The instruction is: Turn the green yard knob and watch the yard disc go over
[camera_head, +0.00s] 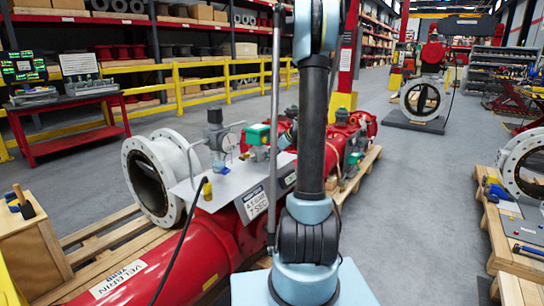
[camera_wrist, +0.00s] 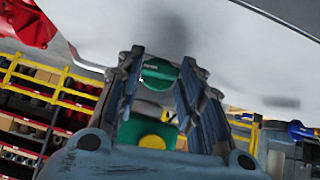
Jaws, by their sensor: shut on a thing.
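The green knob (camera_wrist: 157,72) shows between the fingers of my gripper (camera_wrist: 162,64) in the wrist view. The fingers are shut on it from both sides, near their tips. Below it in that view is a green housing (camera_wrist: 125,131) with a round yellow face (camera_wrist: 152,142); I cannot tell whether this is the yard disc. In the head view a green box (camera_head: 257,134) sits beside a grey gauge assembly (camera_head: 216,132) on the red actuator (camera_head: 165,262), labelled "VELERIN YARD". My arm hides much of the area around my gripper there.
A white flanged valve (camera_head: 155,177) lies on a wooden pallet (camera_head: 95,240) at the left. A wooden box with tools (camera_head: 28,245) stands at the front left. Another pallet (camera_head: 500,235) holds a flange and tools at the right. The grey floor (camera_head: 415,190) between is clear.

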